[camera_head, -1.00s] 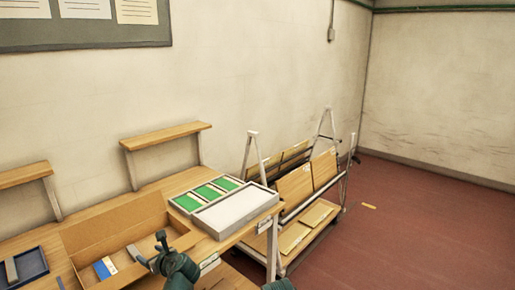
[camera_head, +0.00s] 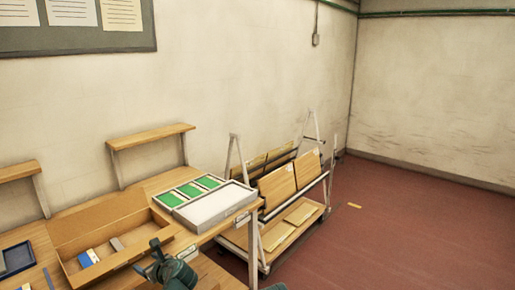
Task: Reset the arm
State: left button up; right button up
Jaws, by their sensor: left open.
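My left gripper (camera_head: 148,257) is at the bottom of the head view, by the right front wall of an open cardboard box (camera_head: 72,230). Its fingers are apart, with nothing seen between them. Inside the box lie a blue and white piece (camera_head: 88,258) and a grey piece (camera_head: 117,244), both apart from the gripper. My right gripper is not in view.
The box stands on a wooden table (camera_head: 150,187). A tray with green panels (camera_head: 188,190) and a pale flat tray (camera_head: 215,205) lie to its right, a dark blue tray (camera_head: 18,258) to its left. A cart with boards (camera_head: 275,187) stands beyond. Red floor (camera_head: 400,220) is clear at right.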

pick_arm(q)
jog(key=s+d+f+n+g+h, duration=0.3)
jog(key=s+d+n, duration=0.3)
jog(key=d, duration=0.3)
jog(key=s+d+f+n+g+h+p, duration=0.1)
jog(key=s+d+f+n+g+h, duration=0.1)
jog(key=s+d+n, duration=0.5)
jog(key=s+d+f+n+g+h+p, duration=0.1)
jog(key=s+d+f+n+g+h, duration=0.2)
jog(key=s+d+f+n, duration=0.3)
jog(key=d+n+h, duration=0.1)
jog(key=d+n, duration=0.1)
jog(key=d, duration=0.3)
jog(key=shift+s+d+g, duration=0.3)
jog(key=shift+s+d, duration=0.05)
jog(key=shift+d, duration=0.05)
